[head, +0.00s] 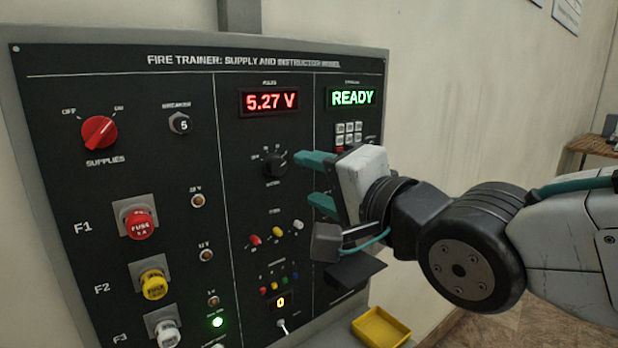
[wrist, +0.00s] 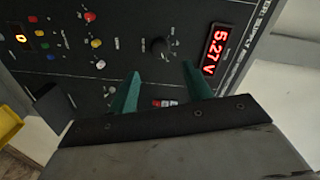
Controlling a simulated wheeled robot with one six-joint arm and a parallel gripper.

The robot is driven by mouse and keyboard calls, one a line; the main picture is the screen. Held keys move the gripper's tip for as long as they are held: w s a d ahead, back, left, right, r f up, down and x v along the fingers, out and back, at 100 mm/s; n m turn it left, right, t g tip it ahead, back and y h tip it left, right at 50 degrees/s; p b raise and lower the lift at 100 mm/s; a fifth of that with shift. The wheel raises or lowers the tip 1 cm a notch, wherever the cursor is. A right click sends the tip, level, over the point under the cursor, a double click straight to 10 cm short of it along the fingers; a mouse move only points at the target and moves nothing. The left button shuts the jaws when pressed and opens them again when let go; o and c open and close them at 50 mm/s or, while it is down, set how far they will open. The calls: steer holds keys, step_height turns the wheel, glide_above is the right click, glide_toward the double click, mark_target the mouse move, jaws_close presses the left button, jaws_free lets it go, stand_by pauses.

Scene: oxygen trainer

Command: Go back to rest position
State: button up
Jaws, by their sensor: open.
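My gripper (head: 318,181) is open and empty, its two teal fingers pointing left toward the black panel (head: 120,75). In the head view its upper fingertip shows just right of the black rotary knob (head: 275,163). In the wrist view the fingers (wrist: 160,84) stand apart with the knob (wrist: 159,45) beyond and between them; no contact shows. The red supplies knob (head: 99,132) is at the panel's upper left. The red display (head: 270,101) reads 5.27 V and the green display (head: 351,97) reads READY. My gripper hides part of the panel's right column.
A yellow tray (head: 381,328) sits below the panel's right side. A wooden table (head: 594,146) stands at far right. Bare wall (head: 470,90) lies right of the panel.

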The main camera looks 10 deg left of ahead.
steer(key=s+d+f+n+g+h, duration=0.3)
steer(key=d+f+n+g+h, duration=0.3)
steer(key=d+f+h, duration=0.7)
steer(key=s+d+f+g, duration=0.1)
steer(key=s+d, duration=0.2)
steer(key=d, duration=0.4)
steer(key=s+d+f+m+g, duration=0.1)
steer(key=s+d, duration=0.3)
steer(key=d, duration=0.3)
steer(key=s+d+f+g, duration=0.2)
steer(key=s+d, duration=0.2)
steer(key=d, duration=0.3)
steer(key=shift+d, duration=0.35)
